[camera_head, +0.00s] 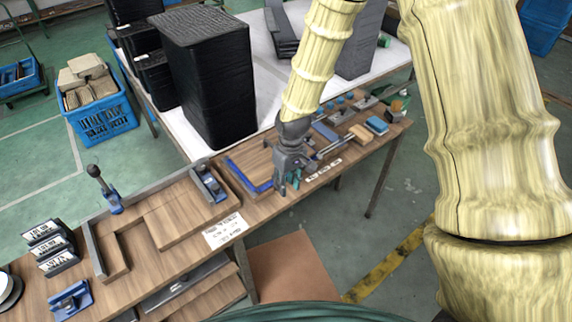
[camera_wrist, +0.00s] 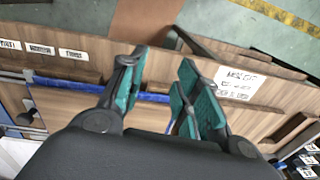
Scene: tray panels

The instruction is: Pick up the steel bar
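My gripper (camera_head: 290,183) is low over the wooden panel bench, at the right end of a blue-edged wooden tray. In the wrist view its teal-padded fingers (camera_wrist: 160,90) are spread apart, with nothing visible held between them. A blue rail (camera_wrist: 152,97) of the tray runs across below the fingers; it also shows in the head view (camera_head: 240,174). Thin grey metal bars (camera_head: 330,149) lie just right of my gripper in the head view. I cannot tell for certain which of them is the steel bar. Part of the tray is hidden behind my gripper.
Blocks and small tools, including a blue block (camera_head: 377,125), lie at the bench's far right. A lever tool (camera_head: 103,188) stands upright at the left. A black crate stack (camera_head: 205,80) stands on the white table behind. Label stands (camera_head: 50,247) are at far left.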

